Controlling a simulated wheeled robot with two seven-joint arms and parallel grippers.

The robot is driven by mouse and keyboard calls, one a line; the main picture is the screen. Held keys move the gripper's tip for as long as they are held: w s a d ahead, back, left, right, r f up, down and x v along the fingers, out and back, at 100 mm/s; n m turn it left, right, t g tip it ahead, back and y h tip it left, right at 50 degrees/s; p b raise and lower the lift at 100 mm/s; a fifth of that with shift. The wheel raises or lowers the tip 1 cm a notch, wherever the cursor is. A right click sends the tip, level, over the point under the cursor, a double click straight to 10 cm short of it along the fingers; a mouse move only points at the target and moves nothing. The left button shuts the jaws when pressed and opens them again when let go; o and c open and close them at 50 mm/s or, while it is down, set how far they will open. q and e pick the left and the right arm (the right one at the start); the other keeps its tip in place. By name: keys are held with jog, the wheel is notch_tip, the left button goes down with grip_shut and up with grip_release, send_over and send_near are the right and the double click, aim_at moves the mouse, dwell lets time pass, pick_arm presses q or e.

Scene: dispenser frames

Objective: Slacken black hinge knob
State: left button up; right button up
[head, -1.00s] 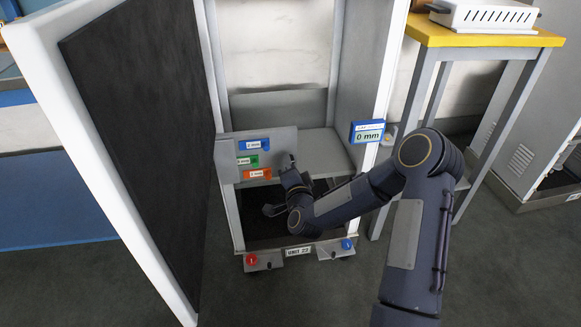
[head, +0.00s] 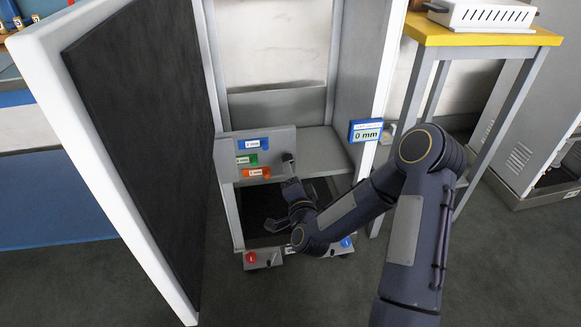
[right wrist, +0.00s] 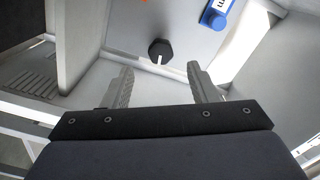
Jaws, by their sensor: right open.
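The black knob (head: 288,157) is on the right part of the grey panel (head: 280,139) inside the open white frame. In the right wrist view the knob (right wrist: 160,48) is a black hexagon with a white mark, ahead of the fingertips and roughly centred between them. My right gripper (head: 293,190) is just below the knob in the head view, apart from it. In the right wrist view my right gripper (right wrist: 161,78) is open and empty. My left gripper is not in view.
Blue (head: 253,145), green (head: 247,160) and orange (head: 256,174) tags sit left of the knob. A blue display (head: 366,131) reading 0 mm is on the right post. The open door (head: 135,130) stands at left. A yellow-topped table (head: 480,36) stands at right.

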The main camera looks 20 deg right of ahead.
jog(key=v, duration=0.2)
jog(key=shift+s, duration=0.35)
jog(key=s+a+r+n+g+y, duration=0.45)
jog(key=r+n+y, duration=0.2)
jog(key=n, duration=0.25)
jog(key=s+a+r+n+g+y+p, duration=0.1)
jog(key=s+r+n+g, duration=0.2)
jog(key=s, duration=1)
jog(key=s+a+r+n+g+y+p, duration=0.15)
jog(key=s+g, duration=0.25)
jog(key=s, duration=0.8)
notch_tip(320, 180, up, 30)
jog(key=p, duration=2.9)
jog(key=shift+f+n+h, duration=0.15)
jog(key=shift+n+h, duration=0.15)
jog(key=shift+n, duration=0.15)
